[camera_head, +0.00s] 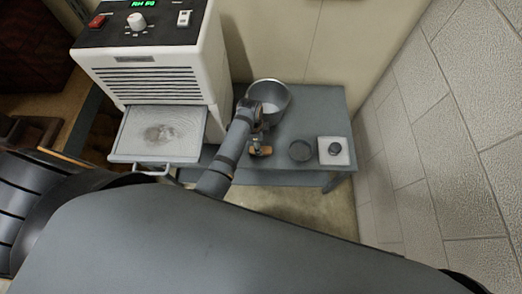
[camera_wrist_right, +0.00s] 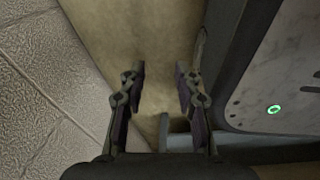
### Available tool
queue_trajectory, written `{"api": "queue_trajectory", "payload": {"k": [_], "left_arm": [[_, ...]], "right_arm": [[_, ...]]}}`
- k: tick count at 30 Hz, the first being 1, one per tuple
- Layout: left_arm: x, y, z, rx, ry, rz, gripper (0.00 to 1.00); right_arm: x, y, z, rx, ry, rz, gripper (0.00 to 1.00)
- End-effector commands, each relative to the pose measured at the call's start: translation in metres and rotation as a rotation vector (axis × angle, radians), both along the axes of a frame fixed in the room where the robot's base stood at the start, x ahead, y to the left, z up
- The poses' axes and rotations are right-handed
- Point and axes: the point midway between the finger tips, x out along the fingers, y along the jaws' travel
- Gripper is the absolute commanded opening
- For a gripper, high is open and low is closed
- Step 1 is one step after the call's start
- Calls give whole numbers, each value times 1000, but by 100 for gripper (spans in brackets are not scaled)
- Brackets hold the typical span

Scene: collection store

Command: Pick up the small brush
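A small orange-brown piece (camera_head: 262,151), which looks like the small brush, shows at the front of the grey table in the head view. It is partly covered by the dark fingers of my left gripper (camera_head: 258,145), whose arm reaches over the table from below. The fingers are at or touching the piece; I cannot tell whether they are closed on it. My right gripper (camera_wrist_right: 160,75) shows in the right wrist view, open and empty above bare beige floor. It is hidden in the head view.
The grey table (camera_head: 312,105) holds a metal bowl (camera_head: 277,95), a dark round dish (camera_head: 300,151) and a white square with a dark knob (camera_head: 334,151). A white dehumidifier (camera_head: 155,75) with its tray (camera_head: 125,148) pulled out stands left.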

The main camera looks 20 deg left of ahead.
Motion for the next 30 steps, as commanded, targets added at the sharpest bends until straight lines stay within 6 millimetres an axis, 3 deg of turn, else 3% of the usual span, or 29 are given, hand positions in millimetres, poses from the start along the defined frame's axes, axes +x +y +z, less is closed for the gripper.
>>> {"api": "queue_trajectory", "payload": {"k": [4, 12, 20, 30], "left_arm": [[0, 0, -8, 1, 1, 0, 60], [0, -3, -50, 0, 1, 1, 60], [1, -3, -52, 0, -1, 1, 60], [0, -3, -52, 0, -1, 1, 14]], "right_arm": [[17, 2, -2, 3, -28, 0, 33], [11, 2, -17, 2, -7, -1, 33], [21, 2, -13, 3, -19, 0, 33], [18, -1, -13, -2, -15, 1, 33]]}}
